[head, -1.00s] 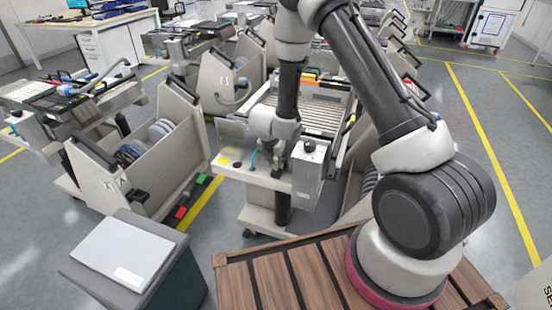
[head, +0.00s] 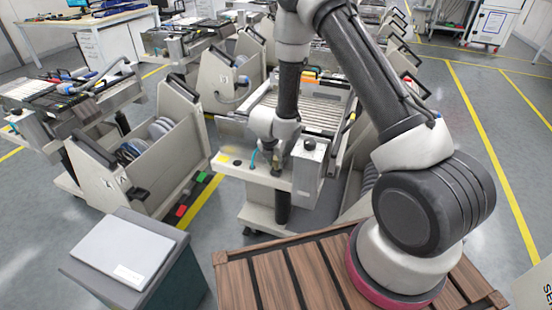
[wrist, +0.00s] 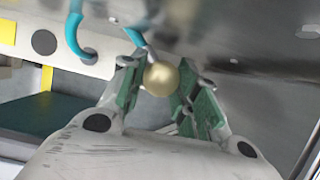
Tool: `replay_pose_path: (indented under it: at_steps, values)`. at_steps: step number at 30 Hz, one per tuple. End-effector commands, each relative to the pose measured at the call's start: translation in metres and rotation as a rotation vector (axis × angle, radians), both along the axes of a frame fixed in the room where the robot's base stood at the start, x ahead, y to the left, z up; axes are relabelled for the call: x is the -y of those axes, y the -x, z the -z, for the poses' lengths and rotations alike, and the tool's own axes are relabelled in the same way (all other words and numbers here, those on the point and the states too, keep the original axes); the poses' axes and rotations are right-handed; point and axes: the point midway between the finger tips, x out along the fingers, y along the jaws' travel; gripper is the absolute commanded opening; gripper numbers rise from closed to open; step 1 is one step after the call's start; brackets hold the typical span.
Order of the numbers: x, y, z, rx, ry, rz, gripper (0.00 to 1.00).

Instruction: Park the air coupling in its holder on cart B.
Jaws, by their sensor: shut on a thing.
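My gripper (wrist: 165,95) has its green-padded fingers closed around a round, brass-coloured air coupling (wrist: 162,78) in the wrist view. A teal hose (wrist: 75,35) loops beside the fingers, and a teal length runs down to the coupling. In the head view, my gripper (head: 276,168) is low over the front shelf of the middle cart (head: 232,172), with the teal hose (head: 253,158) just left of it. The coupling is too small to make out there. I cannot read a letter B on this cart, and I cannot tell which part is the holder.
A grey box (head: 308,172) stands on the shelf right of my gripper. A cart with reels (head: 165,165) stands to the left. A dark bin with a pale lid (head: 122,250) is at the front left. Open floor lies right, beyond the yellow line (head: 490,155).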

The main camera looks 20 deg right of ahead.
Motion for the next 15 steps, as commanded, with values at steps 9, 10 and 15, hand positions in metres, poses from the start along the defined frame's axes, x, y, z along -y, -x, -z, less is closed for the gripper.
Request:
replay_pose_path:
  at_steps: [9,10,15]
  values:
    - [0.0001,-0.0004,0.0045,0.001,0.001,0.0,0.0]
    - [0.0001,-0.0005,0.0049,0.001,0.001,0.0,0.0]
    - [0.0002,-0.0004,0.0075,0.001,0.001,0.0,0.0]
